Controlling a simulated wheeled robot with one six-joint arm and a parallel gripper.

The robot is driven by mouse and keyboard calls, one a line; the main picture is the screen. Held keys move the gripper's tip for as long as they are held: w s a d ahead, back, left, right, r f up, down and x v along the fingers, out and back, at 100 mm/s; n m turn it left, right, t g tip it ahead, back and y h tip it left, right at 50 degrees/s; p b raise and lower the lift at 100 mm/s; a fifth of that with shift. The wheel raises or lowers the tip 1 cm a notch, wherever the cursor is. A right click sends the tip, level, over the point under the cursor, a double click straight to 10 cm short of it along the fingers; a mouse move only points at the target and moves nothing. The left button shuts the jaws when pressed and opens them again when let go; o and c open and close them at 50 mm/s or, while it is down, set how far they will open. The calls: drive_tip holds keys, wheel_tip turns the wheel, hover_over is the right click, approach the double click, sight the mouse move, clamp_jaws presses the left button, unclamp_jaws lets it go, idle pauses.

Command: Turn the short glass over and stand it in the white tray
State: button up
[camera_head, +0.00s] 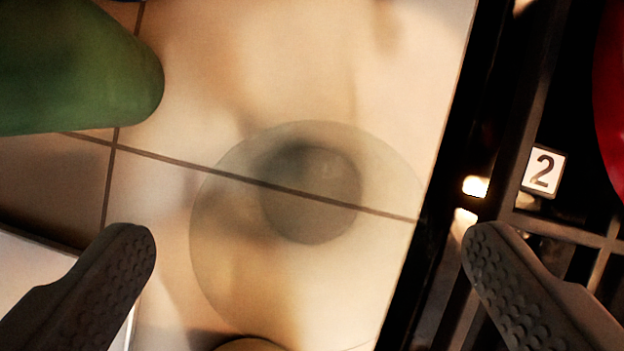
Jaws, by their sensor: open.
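The short glass (310,195) is clear and shows as a large, faint circle with a smaller dark disc inside it, on the tiled surface in the middle of the view. I cannot tell which end is up. My gripper (308,243) is open, with one dark ridged finger on each side of the glass in the picture. Neither finger visibly touches it. A pale flat piece with a light edge (32,283) shows at the lower left, partly behind the left finger. It may be part of the white tray, but too little shows to be sure.
A green rounded object (75,70) lies at the upper left. A black rack or grate with a "2" label (543,171) runs down the right side. A red object (612,90) is cut off at the right edge. The light tiles above the glass are clear.

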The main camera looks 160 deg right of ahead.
sight(311, 149)
drive_tip(key=x, duration=0.5)
drive_tip(key=shift+d, duration=0.1)
drive_tip(key=shift+s, duration=0.1)
drive_tip(key=c, duration=1.2)
drive_tip(key=shift+r, duration=0.1)
